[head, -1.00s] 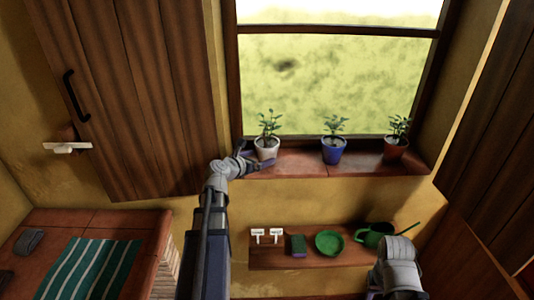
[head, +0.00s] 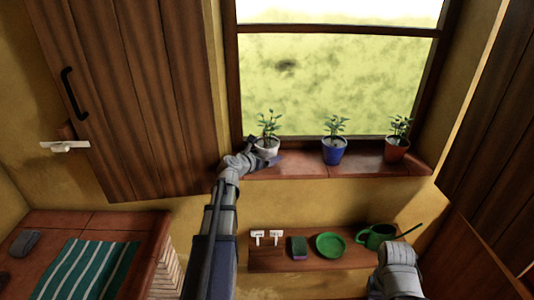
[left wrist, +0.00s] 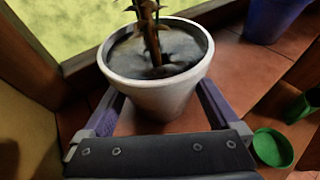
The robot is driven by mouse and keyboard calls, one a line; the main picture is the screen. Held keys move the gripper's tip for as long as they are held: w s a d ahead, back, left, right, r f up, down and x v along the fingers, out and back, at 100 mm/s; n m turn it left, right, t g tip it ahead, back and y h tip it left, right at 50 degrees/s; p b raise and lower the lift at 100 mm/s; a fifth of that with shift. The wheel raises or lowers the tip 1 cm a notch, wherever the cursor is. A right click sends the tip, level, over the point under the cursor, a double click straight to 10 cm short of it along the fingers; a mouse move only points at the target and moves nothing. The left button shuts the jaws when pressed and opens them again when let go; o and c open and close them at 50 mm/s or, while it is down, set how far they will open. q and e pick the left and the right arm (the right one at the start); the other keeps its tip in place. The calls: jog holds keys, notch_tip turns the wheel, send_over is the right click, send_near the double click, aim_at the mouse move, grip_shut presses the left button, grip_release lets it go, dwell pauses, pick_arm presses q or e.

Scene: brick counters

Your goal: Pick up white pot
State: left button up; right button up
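The white pot (head: 267,154) holds a leafy plant and stands upright on the left end of the window sill. My left gripper (head: 262,154) is at the pot, its fingers on either side of it. In the left wrist view the white pot (left wrist: 155,95) is between the two spread fingers of my left gripper (left wrist: 160,100), below its rim. Whether the fingers touch the pot I cannot tell. Of my right arm only a grey link shows at the bottom right; its fingers are not seen.
A blue pot (head: 333,154) and a terracotta pot (head: 397,150) stand farther right on the sill (head: 300,166). Below is a shelf (head: 275,262) with a green dish (head: 329,245), a sponge (head: 299,247) and a watering can (head: 377,236). A wooden shutter (head: 150,90) is at left.

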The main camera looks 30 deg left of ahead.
pick_arm(q)
grip_shut()
dwell(0.5)
jog(key=shift+r, duration=0.15)
pick_arm(e)
jog(key=shift+r, duration=0.15)
